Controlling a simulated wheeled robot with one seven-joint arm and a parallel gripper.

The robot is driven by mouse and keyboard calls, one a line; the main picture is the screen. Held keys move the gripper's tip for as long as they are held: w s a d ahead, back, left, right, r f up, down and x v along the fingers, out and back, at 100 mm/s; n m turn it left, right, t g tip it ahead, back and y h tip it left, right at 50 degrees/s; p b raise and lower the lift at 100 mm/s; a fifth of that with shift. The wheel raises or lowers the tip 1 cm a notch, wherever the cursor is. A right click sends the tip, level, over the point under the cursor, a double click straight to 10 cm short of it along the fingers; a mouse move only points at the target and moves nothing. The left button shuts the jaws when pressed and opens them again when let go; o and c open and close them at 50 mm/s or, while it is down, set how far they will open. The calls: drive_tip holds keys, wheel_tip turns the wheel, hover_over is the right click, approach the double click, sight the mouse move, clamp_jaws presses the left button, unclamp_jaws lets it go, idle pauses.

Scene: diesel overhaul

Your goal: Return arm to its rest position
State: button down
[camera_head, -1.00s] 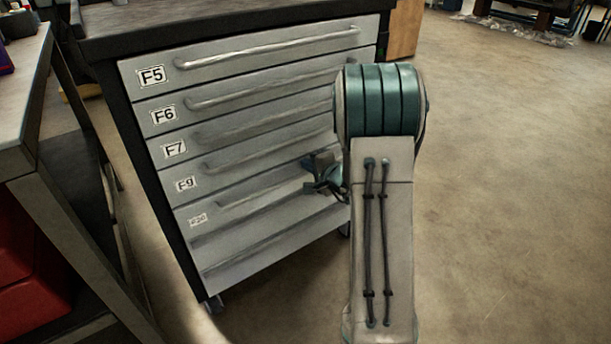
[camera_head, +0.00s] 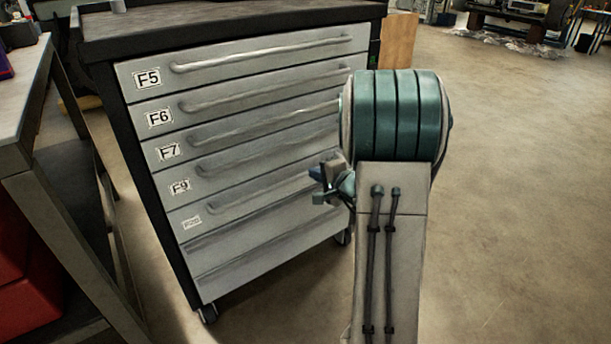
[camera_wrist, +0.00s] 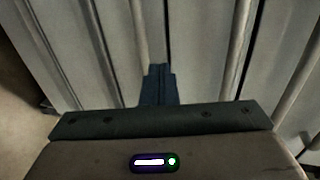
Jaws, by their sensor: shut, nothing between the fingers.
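My gripper (camera_head: 322,184) is in front of the lower drawers of a grey cabinet in the head view, to the left of my raised arm. In the wrist view its dark fingers (camera_wrist: 158,86) are together and empty, with the drawer fronts behind them. My forearm hides part of the gripper and the right edge of the lower drawers. Whether the fingers touch the cabinet I cannot tell.
The drawer cabinet (camera_head: 232,104) has labelled drawers with long bar handles, all flush, and stands on casters. A workbench (camera_head: 62,190) with a red box (camera_head: 28,265) below it is at the left. Open floor (camera_head: 520,180) lies to the right.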

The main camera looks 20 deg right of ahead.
drive_tip(key=s+a+r+n+g+y+p, duration=0.3)
drive_tip(key=s+a+r+n+g+p, duration=0.15)
drive_tip(key=s+a+r+p, duration=0.6)
drive_tip(key=s+a+r+n+g+y+p, duration=0.2)
drive_tip(key=s+a+r+n+g+p, duration=0.3)
drive_tip(key=a+r+p, duration=0.6)
drive_tip(key=s+d+r+n+g+h+p, duration=0.1)
drive_tip(key=s+d+r+n+h+p, duration=0.1)
drive_tip(key=s+r+p, duration=0.5)
drive_tip(key=s+d+r+n+g+h+p, duration=0.1)
drive_tip(key=s+d+r+n+h+p, duration=0.2)
drive_tip(key=r+p, duration=0.6)
drive_tip(key=s+d+r+h, duration=0.2)
drive_tip(key=s+r+h, duration=0.1)
drive_tip(key=s+r, duration=0.1)
drive_tip(key=shift+r+p, duration=0.3)
drive_tip(key=shift+p, duration=0.1)
